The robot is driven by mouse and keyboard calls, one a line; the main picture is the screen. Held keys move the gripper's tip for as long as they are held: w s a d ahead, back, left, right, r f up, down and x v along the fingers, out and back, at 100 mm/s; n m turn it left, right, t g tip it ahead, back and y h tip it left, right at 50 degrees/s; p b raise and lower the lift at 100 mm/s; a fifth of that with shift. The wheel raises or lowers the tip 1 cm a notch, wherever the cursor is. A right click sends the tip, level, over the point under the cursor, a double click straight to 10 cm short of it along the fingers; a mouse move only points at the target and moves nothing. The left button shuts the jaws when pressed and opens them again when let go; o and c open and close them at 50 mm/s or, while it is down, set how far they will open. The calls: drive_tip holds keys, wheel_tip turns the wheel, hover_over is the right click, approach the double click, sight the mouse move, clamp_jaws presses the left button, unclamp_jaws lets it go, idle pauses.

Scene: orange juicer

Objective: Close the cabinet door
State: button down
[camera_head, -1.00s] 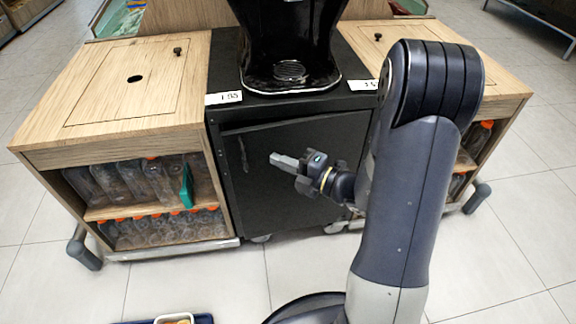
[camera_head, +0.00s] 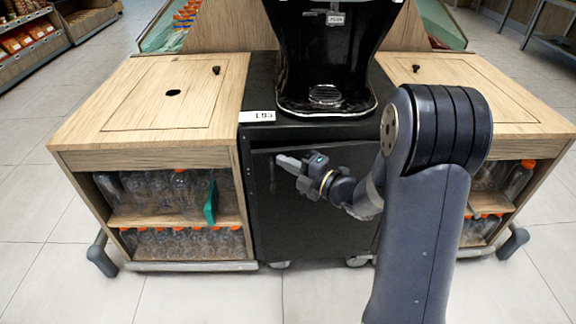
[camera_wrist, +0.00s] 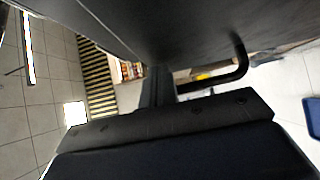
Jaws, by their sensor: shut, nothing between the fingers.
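The black cabinet door (camera_head: 300,215) is in the middle cabinet under the juicer. Its top edge stands a little off the cabinet frame, so it looks slightly ajar. Its handle (camera_head: 271,178) is near the door's left edge. My gripper (camera_head: 282,160) is shut and empty, in front of the upper left of the door, close to the handle in the picture. I cannot tell whether it touches the door. In the wrist view my shut fingers (camera_wrist: 158,88) lie under a large dark surface, probably the door, with a bent black bar (camera_wrist: 240,65) at right.
The black juicer (camera_head: 330,50) stands on the cabinet. Wooden cabinets with bottles flank it, one at left (camera_head: 150,160) and one at right (camera_head: 500,120). Open tiled floor (camera_head: 210,298) lies in front. A dark blue object (camera_wrist: 312,115) shows at the wrist view's right edge.

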sight(291, 154)
drive_tip(key=w+p, duration=0.2)
drive_tip(key=w, duration=0.2)
drive_tip(key=shift+w+a+r, duration=0.1)
drive_tip(key=shift+a, duration=0.05)
drive_tip(key=shift+w, duration=0.1)
idle(0.3)
